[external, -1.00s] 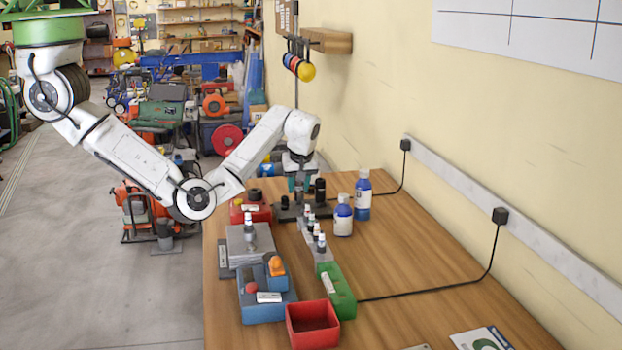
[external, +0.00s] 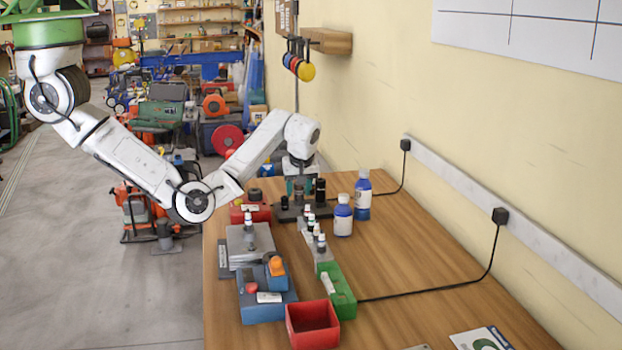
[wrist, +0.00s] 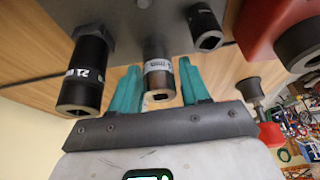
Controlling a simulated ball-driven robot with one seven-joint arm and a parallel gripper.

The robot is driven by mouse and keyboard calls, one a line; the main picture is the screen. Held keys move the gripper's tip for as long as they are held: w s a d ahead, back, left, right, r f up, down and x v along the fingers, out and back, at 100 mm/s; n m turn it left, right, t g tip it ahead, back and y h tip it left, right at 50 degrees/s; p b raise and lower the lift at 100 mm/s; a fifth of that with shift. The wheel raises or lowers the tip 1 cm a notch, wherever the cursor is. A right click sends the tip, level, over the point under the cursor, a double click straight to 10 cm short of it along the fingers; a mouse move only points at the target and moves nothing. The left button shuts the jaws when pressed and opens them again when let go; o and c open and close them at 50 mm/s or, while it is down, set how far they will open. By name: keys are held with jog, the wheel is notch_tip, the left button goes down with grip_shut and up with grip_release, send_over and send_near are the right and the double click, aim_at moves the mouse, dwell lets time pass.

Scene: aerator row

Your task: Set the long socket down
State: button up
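The long socket (wrist: 157,70), dark metal with a white marked band, sits between the two teal fingers of my gripper (wrist: 158,82) in the wrist view. In the external view my gripper (external: 299,186) is low over the dark base (external: 290,215) at the back of the bench, and the held socket is hard to make out there.
A black socket marked 21 mm (wrist: 84,72) stands close left of my gripper, a shorter black socket (wrist: 205,27) to the right. The bench's right side is largely clear.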

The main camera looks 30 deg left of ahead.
jog(key=v, duration=1.3)
jog(key=shift+a+p, duration=0.15)
jog(key=shift+p, duration=0.2)
jog(key=shift+r, duration=0.1)
